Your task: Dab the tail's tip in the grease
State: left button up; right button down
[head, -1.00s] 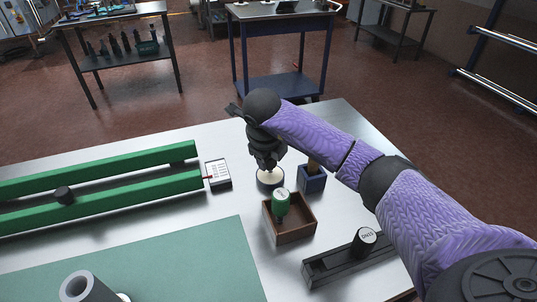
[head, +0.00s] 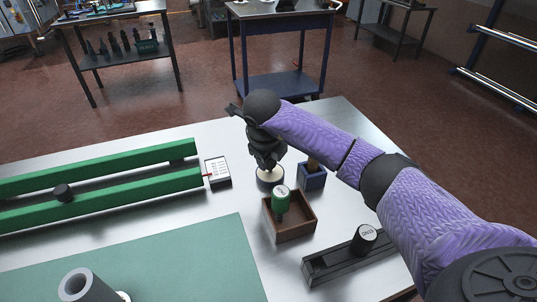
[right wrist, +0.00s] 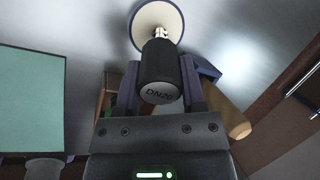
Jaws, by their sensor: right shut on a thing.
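My right gripper (head: 266,168) is shut on a black plug (right wrist: 161,75) marked DN20, seen end-on in the right wrist view. The plug's short shiny metal tail (right wrist: 161,33) points away from the gripper, toward the grease pot. The grease pot (head: 270,186) is a round dark-blue pot holding pale cream grease (right wrist: 155,14); it stands on the table under the gripper. In the right wrist view the tail overlaps the near part of the grease. I cannot tell whether its tip touches it. My left gripper is not in view.
A brown wooden tray (head: 296,234) holding a green-topped tool (head: 281,196) stands just in front. A blue holder (head: 312,182) with a wooden handle stands close right. A black rack (head: 335,267) holds another black plug (head: 364,239). Green rails (head: 120,198) lie left.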

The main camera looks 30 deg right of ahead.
dwell(0.4)
notch_tip(320, 180, up, 7)
jog(key=p, duration=0.5)
jog(key=shift+r+p, duration=0.1)
jog(key=shift+p, duration=0.3)
